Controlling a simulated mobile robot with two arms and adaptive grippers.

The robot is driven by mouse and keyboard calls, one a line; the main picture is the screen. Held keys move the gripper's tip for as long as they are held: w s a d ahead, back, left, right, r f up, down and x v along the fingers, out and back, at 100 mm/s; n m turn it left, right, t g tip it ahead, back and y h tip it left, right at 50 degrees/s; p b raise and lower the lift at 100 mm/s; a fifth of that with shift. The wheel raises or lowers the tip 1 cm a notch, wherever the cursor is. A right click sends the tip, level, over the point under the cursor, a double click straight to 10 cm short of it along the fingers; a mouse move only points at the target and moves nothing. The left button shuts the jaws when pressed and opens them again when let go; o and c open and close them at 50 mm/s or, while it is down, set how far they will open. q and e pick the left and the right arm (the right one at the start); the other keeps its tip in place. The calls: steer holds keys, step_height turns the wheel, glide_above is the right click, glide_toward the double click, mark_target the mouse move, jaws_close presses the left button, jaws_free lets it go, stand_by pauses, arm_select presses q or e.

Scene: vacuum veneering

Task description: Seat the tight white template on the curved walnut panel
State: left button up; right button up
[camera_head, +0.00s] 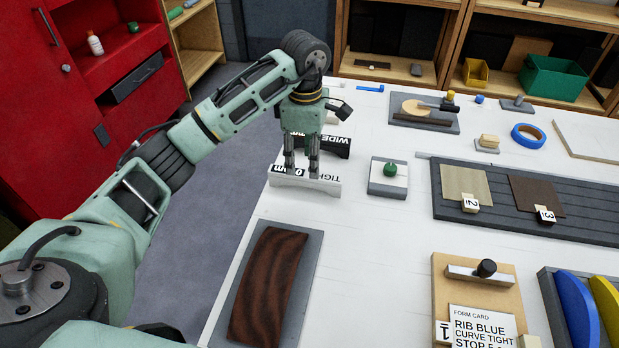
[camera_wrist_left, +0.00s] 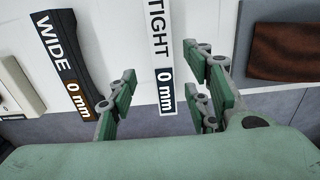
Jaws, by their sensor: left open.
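The white template (camera_head: 328,183), marked TIGHT and 0 mm, lies on the white table near its left edge. My left gripper (camera_head: 301,170) points down at the template with its fingers apart. In the left wrist view the white template (camera_wrist_left: 160,45) shows between the open fingers (camera_wrist_left: 165,72); whether they touch it I cannot tell. The curved walnut panel (camera_head: 268,285) lies on a grey base board (camera_head: 309,262) nearer to me. It also shows at the right of the left wrist view (camera_wrist_left: 283,50). My right gripper is not in view.
The dark WIDE template (camera_head: 335,147) stands just behind the white one. A grey block with a green knob (camera_head: 390,170) sits to the right. A form card (camera_head: 482,326) on a wooden board and a grey slatted board (camera_head: 580,228) lie further right. Bare table separates template and panel.

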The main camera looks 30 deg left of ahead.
mark_target(305, 173)
arm_select(q)
steer(key=shift+s+f, duration=0.2)
steer(key=shift+f, duration=0.15)
step_height(305, 173, down, 4)
steer(key=shift+f+p, duration=0.1)
steer(key=shift+p, duration=0.95)
steer(key=shift+f, duration=0.25)
steer(key=shift+c, duration=0.6)
jaws_close()
